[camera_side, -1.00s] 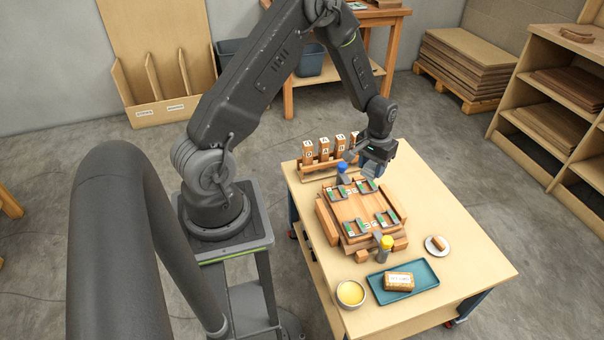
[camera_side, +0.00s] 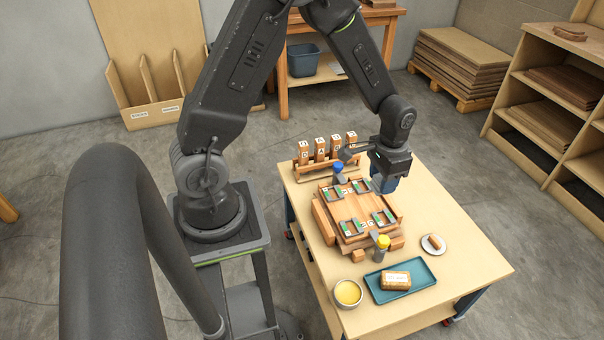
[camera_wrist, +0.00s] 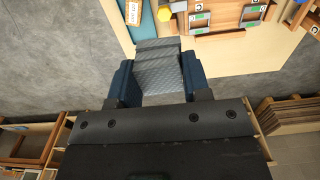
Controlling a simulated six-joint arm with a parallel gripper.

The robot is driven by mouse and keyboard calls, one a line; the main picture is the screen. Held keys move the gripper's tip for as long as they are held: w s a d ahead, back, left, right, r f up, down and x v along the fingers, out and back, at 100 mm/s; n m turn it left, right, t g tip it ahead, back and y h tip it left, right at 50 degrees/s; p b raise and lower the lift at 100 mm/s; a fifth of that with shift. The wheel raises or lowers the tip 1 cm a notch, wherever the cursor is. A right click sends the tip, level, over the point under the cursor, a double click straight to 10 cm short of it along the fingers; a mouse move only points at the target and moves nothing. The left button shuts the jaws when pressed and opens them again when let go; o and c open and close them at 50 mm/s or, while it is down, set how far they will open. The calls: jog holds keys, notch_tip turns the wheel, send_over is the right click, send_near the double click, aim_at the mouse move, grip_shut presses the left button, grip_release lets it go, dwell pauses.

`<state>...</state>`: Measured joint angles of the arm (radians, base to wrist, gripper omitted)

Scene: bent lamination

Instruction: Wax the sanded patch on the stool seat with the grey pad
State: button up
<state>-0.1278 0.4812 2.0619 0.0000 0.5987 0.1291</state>
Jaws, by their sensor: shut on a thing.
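My gripper (camera_side: 386,190) is over the back right part of the table, to the right of the clamped wooden assembly. In the wrist view its two blue fingers (camera_wrist: 158,88) are shut on a grey textured pad (camera_wrist: 158,72). The wrist view shows only an edge of the assembly (camera_wrist: 212,18).
A bowl of yellow stuff (camera_side: 348,293) and a teal tray (camera_side: 424,274) with a labelled brown block (camera_side: 396,281) stand at the front. A white dish (camera_side: 428,250) holds a small brown piece. Yellow-topped (camera_side: 382,242) and blue-topped (camera_side: 338,168) items flank the assembly. The right tabletop is clear.

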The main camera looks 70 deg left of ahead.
jog(key=shift+f, duration=0.1)
jog(key=s+d+f+m, duration=0.2)
jog(key=d+f+m, duration=0.3)
jog(key=f+m, duration=0.45)
jog(key=m, duration=0.9)
send_over(348, 293)
notch_tip(348, 293, down, 12)
jog(key=shift+f+n, duration=0.25)
jog(key=shift+f, duration=1.2)
jog(key=shift+f, duration=3.1)
jog(key=shift+f, duration=0.6)
notch_tip(348, 293, up, 7)
